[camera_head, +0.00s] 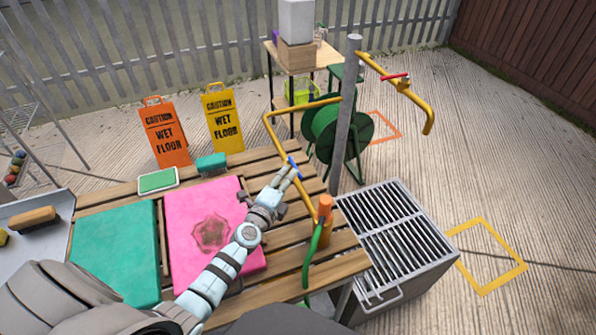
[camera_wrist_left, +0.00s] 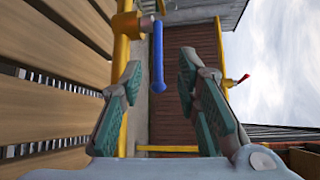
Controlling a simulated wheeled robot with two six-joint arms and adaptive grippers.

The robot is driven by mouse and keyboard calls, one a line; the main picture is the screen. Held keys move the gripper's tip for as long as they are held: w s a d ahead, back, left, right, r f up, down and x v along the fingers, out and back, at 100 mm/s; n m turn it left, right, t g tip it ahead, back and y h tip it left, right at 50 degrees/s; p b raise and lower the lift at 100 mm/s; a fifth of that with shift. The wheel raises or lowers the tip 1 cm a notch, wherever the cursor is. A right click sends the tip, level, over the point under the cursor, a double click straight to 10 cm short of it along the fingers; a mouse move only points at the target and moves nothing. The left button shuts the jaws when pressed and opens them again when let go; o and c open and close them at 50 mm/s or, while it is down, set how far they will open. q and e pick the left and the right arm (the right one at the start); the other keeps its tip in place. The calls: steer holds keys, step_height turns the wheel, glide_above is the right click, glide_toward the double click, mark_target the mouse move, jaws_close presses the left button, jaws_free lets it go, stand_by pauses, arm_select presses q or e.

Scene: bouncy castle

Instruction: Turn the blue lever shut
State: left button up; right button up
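The blue lever (camera_head: 292,163) sits on the yellow pipe (camera_head: 276,136) above the slatted table, and its near part is partly hidden by my gripper. In the left wrist view the lever (camera_wrist_left: 158,58) sticks out from an orange-yellow valve body (camera_wrist_left: 130,24) on the pipe. My left gripper (camera_head: 286,175) is right at the lever. In the left wrist view its two fingers (camera_wrist_left: 160,76) are spread apart, with the lever showing in the gap between them. Neither finger clearly touches it. My right gripper is not in view.
A pink pad (camera_head: 190,215) and a teal pad (camera_head: 115,255) lie on the slatted table. An orange-topped post with a green hose (camera_head: 313,245) stands close right of my gripper. A red lever (camera_head: 396,76) is on the farther pipe. A grated metal box (camera_head: 395,235) stands to the right.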

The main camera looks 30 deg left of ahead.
mark_target(296, 167)
arm_select(q)
steer(key=w, duration=0.2)
steer(key=w+f+b, duration=0.1)
steer(key=w, duration=0.2)
steer(key=shift+w+a+f+b, duration=0.1)
steer(key=shift+w+f+b, duration=0.15)
steer(key=shift+w+b, duration=0.1)
steer(key=shift+w, duration=0.2)
steer(key=shift+r, duration=0.25)
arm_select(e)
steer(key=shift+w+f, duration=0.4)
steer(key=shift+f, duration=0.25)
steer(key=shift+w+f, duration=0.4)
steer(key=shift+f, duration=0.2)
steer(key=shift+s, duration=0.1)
arm_select(q)
steer(key=shift+c, duration=0.6)
jaws_close()
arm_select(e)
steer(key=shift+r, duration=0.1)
